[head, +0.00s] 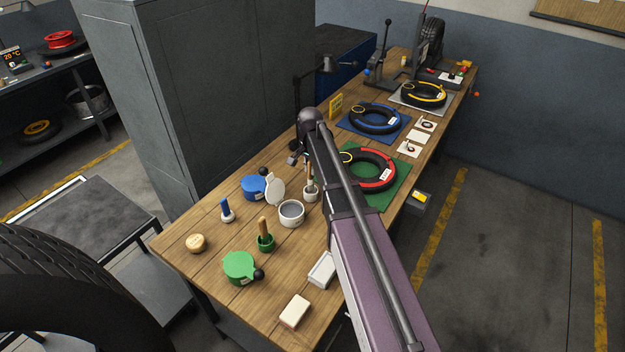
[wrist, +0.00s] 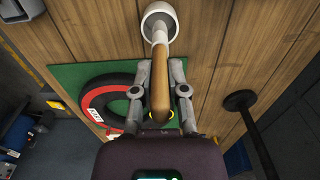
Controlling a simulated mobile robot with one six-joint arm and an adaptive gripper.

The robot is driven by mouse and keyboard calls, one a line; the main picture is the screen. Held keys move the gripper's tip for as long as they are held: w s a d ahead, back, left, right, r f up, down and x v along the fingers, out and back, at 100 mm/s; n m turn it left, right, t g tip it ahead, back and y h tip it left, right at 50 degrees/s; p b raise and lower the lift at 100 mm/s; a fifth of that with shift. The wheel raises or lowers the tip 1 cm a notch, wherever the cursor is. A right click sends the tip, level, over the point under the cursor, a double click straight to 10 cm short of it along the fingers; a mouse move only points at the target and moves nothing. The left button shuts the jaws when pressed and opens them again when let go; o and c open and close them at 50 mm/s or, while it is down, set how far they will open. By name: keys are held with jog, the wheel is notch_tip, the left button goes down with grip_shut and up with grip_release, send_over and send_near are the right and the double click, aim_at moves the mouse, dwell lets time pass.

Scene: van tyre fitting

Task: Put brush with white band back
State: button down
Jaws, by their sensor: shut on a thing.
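My gripper (wrist: 160,92) is shut on the brown wooden handle of a brush (wrist: 161,75) in the wrist view. A pale section of the brush runs from the handle to the white cup (wrist: 160,18). The brush's lower end is at or inside the cup's mouth; its bristles are hidden and I cannot tell how deep it sits. In the head view the cup (head: 311,194) stands on the bench beside the open white pot (head: 291,213), with the brush upright over it. My arm hides part of my gripper there.
A blue-handled brush (head: 227,211) and a green cup with a wooden-handled brush (head: 265,240) stand nearby. A blue pot (head: 255,188) and a green pot (head: 239,267) are also on the bench. A tyre with a red band (head: 368,171) lies on a green mat. A lamp (head: 327,64) stands behind.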

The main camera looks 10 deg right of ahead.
aim_at(310, 176)
dwell(0.3)
jog(key=shift+f+b, duration=1.85)
jog(key=shift+b, duration=0.05)
jog(key=shift+f, duration=0.15)
jog(key=c, duration=0.7)
grip_release()
jog(key=shift+o, duration=0.2)
notch_tip(310, 176, up, 12)
jog(key=p, duration=1.2)
jog(key=shift+r, duration=0.2)
